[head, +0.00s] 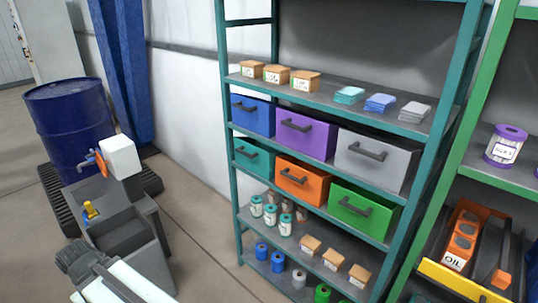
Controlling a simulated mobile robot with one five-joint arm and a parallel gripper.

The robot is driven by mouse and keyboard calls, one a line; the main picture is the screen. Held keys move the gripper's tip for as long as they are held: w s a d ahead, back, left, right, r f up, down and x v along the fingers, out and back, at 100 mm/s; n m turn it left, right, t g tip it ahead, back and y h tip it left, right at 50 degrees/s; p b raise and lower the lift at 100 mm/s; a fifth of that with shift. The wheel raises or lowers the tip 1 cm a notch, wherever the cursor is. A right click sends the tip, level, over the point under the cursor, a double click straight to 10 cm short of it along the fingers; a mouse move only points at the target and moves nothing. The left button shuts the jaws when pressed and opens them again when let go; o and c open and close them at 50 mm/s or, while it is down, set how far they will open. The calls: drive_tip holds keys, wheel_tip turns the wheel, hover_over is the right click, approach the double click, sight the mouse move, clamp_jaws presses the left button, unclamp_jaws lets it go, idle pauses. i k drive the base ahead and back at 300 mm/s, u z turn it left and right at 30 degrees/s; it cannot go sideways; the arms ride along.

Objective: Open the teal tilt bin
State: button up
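The teal tilt bin (252,158) is at the left end of the lower bin row on the teal-framed shelf rack (232,185). It has a dark bar handle on its front and looks shut, with its front upright. A white and dark grey part of my arm (120,286) shows at the bottom left, well apart from the bin. I make out no gripper fingers in this view. Nothing touches the teal bin.
An orange bin (318,185) and a green bin (380,214) share its row. Blue (262,117), purple (318,140) and grey (392,168) bins sit above. Jars (270,214) stand below. A grey tub (150,245) and blue drum (70,120) stand left. Floor (195,215) before the rack is clear.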

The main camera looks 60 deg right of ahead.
sight(258, 157)
drive_tip(key=z, duration=5.7)
drive_tip(key=k, duration=0.95)
drive_tip(key=u, duration=5.8)
